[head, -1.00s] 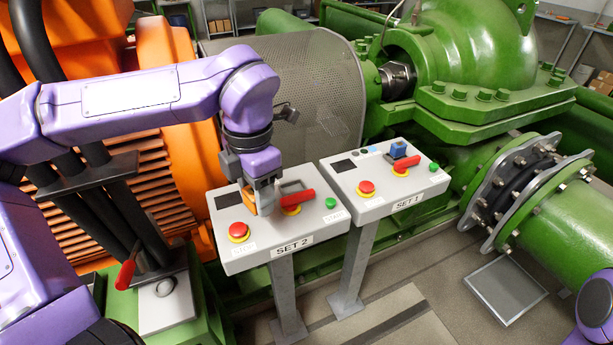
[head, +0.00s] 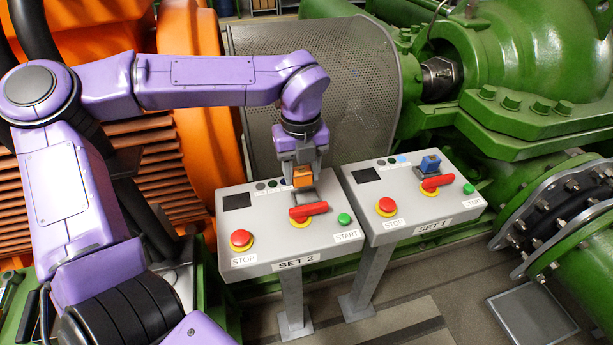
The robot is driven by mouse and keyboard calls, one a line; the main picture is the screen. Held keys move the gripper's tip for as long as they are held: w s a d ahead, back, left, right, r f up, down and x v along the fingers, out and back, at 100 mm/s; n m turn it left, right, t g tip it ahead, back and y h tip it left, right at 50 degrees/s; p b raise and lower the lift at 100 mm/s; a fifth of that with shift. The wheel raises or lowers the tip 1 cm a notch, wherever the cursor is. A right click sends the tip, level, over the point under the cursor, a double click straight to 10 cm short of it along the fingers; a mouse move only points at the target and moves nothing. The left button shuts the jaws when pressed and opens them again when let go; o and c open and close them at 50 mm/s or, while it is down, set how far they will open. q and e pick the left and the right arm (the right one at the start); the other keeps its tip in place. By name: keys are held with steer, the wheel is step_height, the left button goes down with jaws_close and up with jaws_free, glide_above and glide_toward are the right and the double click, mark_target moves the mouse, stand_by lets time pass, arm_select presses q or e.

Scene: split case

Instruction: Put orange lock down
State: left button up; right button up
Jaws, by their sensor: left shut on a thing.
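The orange lock (head: 302,177) is between the fingers of my left gripper (head: 301,172), just above the upper middle of the SET 2 panel (head: 262,248). My left gripper is shut on it and points down. The lock is close behind the red switch handle (head: 309,209) of SET 2. I cannot tell whether the lock touches the panel. A blue lock (head: 430,164) sits on the SET 1 panel (head: 398,229), behind its red handle (head: 437,182). My right gripper is not in view.
SET 2 has a red stop button (head: 241,240) at left and a green start button (head: 344,219) at right. A mesh guard (head: 345,80) stands behind the panels. Green pipework (head: 575,250) is at right. Grey floor is clear in front of the posts.

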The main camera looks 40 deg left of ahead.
arm_select(q)
steer(key=f, duration=0.1)
steer(key=w+f, duration=0.1)
steer(key=f, duration=0.1)
steer(key=w+f, duration=0.1)
steer(key=f, duration=0.1)
steer(key=shift+a+f+p, duration=0.1)
steer(key=shift+f+p, duration=0.1)
steer(key=shift+p, duration=0.1)
steer(key=shift+s, duration=0.1)
steer(key=shift+f, duration=0.2)
steer(key=o, duration=1.1)
step_height(320, 180, up, 13)
steer(key=shift+f+b, duration=0.2)
steer(key=shift+b, duration=0.45)
